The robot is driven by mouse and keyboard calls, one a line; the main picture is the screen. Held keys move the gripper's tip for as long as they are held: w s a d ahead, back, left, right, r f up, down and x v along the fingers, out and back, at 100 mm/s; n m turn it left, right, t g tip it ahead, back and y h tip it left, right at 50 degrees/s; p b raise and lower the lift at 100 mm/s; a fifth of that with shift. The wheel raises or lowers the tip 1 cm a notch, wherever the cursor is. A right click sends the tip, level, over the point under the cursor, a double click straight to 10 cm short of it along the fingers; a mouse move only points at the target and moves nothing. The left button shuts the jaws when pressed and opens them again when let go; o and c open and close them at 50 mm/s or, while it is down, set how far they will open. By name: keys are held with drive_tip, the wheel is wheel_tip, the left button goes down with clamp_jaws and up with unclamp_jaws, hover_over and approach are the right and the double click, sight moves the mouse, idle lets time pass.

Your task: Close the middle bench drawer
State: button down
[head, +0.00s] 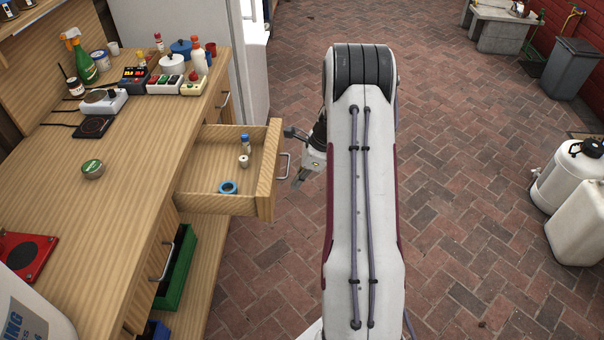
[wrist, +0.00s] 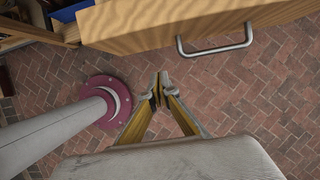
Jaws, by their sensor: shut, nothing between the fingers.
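The middle bench drawer (head: 268,172) stands pulled out from the wooden bench (head: 130,180) in the head view. A roll of blue tape (head: 228,187), a small white item (head: 243,161) and a small blue-capped bottle (head: 245,143) are inside it. Its front (wrist: 200,22) and metal handle (wrist: 214,45) show at the top of the wrist view. My gripper (wrist: 160,78) is shut and empty, a little apart from the drawer front and left of the handle there.
Bottles, pots and small devices crowd the bench's far end. A green crate (head: 176,267) is on the shelf below. White jugs (head: 569,178) stand on the brick floor at right. The floor between is clear.

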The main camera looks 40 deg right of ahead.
drive_tip(key=shift+w+a+f, duration=0.45)
drive_tip(key=shift+w+a, duration=0.4)
drive_tip(key=shift+w+a+f, duration=0.4)
drive_tip(key=shift+w+a, duration=0.4)
drive_tip(key=w+a, duration=2)
drive_tip(key=shift+w+a, duration=0.1)
drive_tip(key=shift+a, duration=0.05)
drive_tip(key=shift+w+a, duration=0.25)
drive_tip(key=shift+w, duration=0.05)
drive_tip(key=shift+w+a+r, duration=0.1)
drive_tip(key=shift+a+r, duration=0.05)
